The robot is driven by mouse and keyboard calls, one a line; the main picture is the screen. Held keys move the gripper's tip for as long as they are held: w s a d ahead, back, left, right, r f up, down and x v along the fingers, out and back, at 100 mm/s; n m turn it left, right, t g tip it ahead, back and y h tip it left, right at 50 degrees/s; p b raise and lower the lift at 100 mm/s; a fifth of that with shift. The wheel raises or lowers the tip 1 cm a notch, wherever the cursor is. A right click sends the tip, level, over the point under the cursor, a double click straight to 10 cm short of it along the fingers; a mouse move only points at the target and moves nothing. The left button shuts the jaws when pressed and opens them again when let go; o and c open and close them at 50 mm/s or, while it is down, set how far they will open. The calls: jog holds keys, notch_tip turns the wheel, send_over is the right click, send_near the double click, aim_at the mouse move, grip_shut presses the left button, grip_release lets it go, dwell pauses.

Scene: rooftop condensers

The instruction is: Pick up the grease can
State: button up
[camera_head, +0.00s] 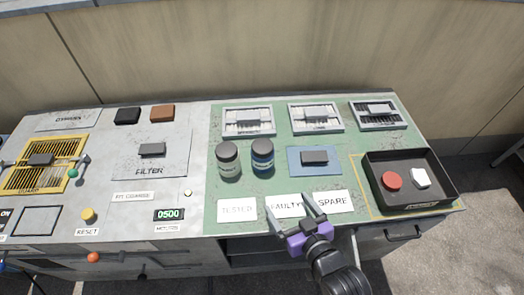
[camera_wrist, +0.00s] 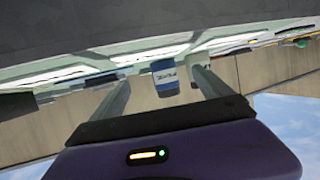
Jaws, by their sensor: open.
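Two cans stand upright side by side on the green mat: a grey can (camera_head: 227,160) and a blue can (camera_head: 262,158), both with dark lids. Their labels are too small to read, so I cannot tell which is the grease can. My gripper (camera_head: 291,212) is open and empty, in front of the cans and to their right, over the "FAULTY" and "SPARE" labels. In the wrist view, which is upside down, the blue can (camera_wrist: 165,78) shows beyond and between the open fingers (camera_wrist: 162,88), apart from them.
A blue pad (camera_head: 298,170) with a dark block lies right of the cans. A black tray (camera_head: 452,190) holds a red round piece and a white piece. Several framed grilles (camera_head: 249,131) line the back. A grey panel (camera_head: 120,195) with buttons is at left.

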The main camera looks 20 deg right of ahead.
aim_at(269, 158)
jog(key=w+r, duration=0.1)
jog(key=w, duration=0.3)
jog(key=w+r, duration=0.1)
jog(key=w, duration=0.4)
jog(key=w+p, duration=0.1)
jog(key=w, duration=0.4)
jog(key=shift+w+d+r, duration=0.2)
jog(key=shift+d+r, duration=0.2)
jog(key=shift+a+x, duration=0.2)
jog(key=shift+x, duration=1.65)
jog(key=shift+a+x, duration=0.15)
jog(key=shift+x, duration=1.65)
jog(key=c, duration=1.6)
jog(key=shift+c, duration=1.2)
